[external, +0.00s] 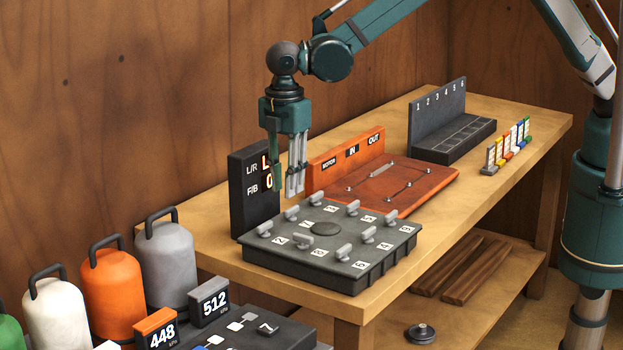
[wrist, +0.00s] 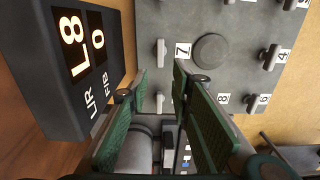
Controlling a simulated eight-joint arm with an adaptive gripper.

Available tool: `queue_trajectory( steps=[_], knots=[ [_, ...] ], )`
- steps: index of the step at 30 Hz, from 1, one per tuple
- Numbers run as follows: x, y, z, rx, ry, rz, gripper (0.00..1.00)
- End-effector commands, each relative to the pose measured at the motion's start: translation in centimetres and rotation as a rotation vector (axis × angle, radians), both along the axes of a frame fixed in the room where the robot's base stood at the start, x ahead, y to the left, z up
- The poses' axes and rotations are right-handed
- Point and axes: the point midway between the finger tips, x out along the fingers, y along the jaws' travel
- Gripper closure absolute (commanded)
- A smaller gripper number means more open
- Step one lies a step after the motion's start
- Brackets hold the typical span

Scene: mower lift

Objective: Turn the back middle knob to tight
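The grey knob panel (external: 380,268) lies on the table, with grey winged knobs around a round dark disc (external: 326,228). The middle knob of its wall-side row (external: 291,213), beside label 7, also shows in the wrist view (wrist: 160,50) with its wing lengthwise in the picture. I cannot tell whether it is tight. My gripper (external: 285,190) points down above that side of the panel. In the wrist view my gripper (wrist: 160,88) has its green fingers apart with nothing between them. The knob lies beyond the fingertips, apart from them.
A black readout block (external: 250,210) stands close behind the panel; in the wrist view it reads L8 and 0. An orange board (external: 420,178), a numbered dark rack (external: 440,115) and coloured tags (external: 508,147) stand farther along. Gas bottles (external: 112,290) stand at lower left.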

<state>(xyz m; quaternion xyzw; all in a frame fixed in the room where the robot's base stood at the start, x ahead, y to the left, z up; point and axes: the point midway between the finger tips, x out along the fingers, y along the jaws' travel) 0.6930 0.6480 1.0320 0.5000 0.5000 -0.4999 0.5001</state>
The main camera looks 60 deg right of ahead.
Motion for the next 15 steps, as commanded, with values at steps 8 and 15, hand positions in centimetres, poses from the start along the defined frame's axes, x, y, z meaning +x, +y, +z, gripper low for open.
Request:
queue_trajectory(
  steps=[8, 15],
  knots=[
    [0.0, 0.0, -3.4, 0.0, 0.0, 0.0, 0.77],
    [0.0, 0.0, -5.6, 0.0, 0.0, 0.0, 0.77]
  ],
)
